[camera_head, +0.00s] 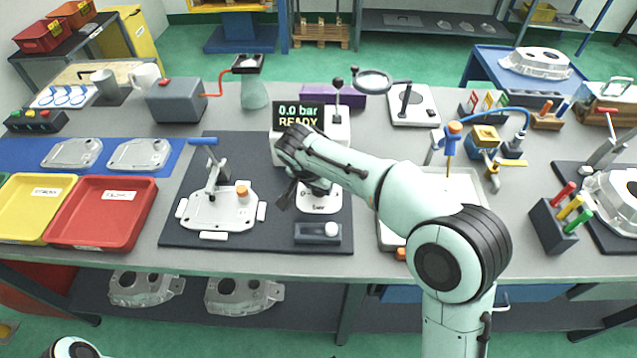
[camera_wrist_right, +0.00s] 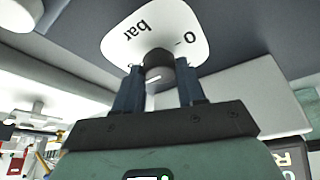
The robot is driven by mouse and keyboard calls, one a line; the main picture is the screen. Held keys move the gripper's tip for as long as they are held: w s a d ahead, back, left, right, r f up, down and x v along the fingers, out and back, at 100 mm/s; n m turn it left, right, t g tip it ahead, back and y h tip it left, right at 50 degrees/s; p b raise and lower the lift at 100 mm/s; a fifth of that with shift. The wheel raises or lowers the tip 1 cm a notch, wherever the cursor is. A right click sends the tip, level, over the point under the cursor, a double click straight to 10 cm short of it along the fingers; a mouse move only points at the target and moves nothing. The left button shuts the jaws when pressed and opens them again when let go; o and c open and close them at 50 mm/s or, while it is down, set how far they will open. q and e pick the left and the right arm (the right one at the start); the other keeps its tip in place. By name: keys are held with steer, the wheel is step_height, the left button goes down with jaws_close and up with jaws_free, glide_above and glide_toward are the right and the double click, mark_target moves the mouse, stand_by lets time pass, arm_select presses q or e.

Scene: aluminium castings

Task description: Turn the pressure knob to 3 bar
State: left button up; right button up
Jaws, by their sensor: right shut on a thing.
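The pressure knob (camera_wrist_right: 158,66) is a short dark cylinder with a small white mark. It stands on a white dial plate (camera_wrist_right: 137,29) printed "bar" and "0", which also shows in the head view (camera_head: 321,201). My right gripper (camera_wrist_right: 159,84) is shut on the knob, one finger on each side. In the head view my right arm hides the knob and most of the fingers. The display (camera_head: 298,116) behind it reads "0.0 bar READY". My left gripper is not in view.
A white part with a blue-handled clamp (camera_head: 214,205) stands on the dark mat (camera_head: 186,236), left of the dial. A small dark block with a white button (camera_head: 318,233) lies in front of the dial. A pale tray (camera_head: 462,187) is to the right, partly behind my arm.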

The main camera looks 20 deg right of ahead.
steer(key=o, duration=1)
steer(key=shift+r, duration=0.1)
steer(key=p+v, duration=0.2)
steer(key=v, duration=1.1)
steer(key=shift+a+r, duration=0.1)
